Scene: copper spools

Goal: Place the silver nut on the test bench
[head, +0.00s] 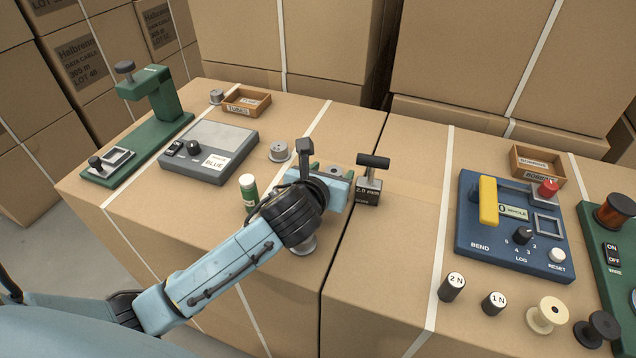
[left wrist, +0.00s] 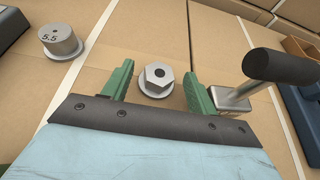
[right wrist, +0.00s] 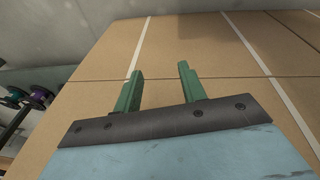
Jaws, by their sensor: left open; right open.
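The silver nut (left wrist: 157,75), a hexagon on a round flange, lies on the cardboard top between the fingers of my left gripper (left wrist: 158,92) in the left wrist view. The fingers are open, with a gap on each side of the nut. In the head view my left gripper (head: 331,172) is low over the box near its back middle and largely covers the nut. The blue panel marked BEND, LOG and RESET (head: 466,230) stands at right; no label reads test bench. My right gripper (right wrist: 158,88) is open and empty over bare cardboard, outside the head view.
A black-handled 2.0 mm tool (head: 370,182) stands close right of my left gripper. A green-labelled cylinder (head: 249,192) and a silver 5.5 piece (left wrist: 60,42) are left of it. A grey BLUE-labelled device (head: 205,160) is farther left. Weights and spools line the front right.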

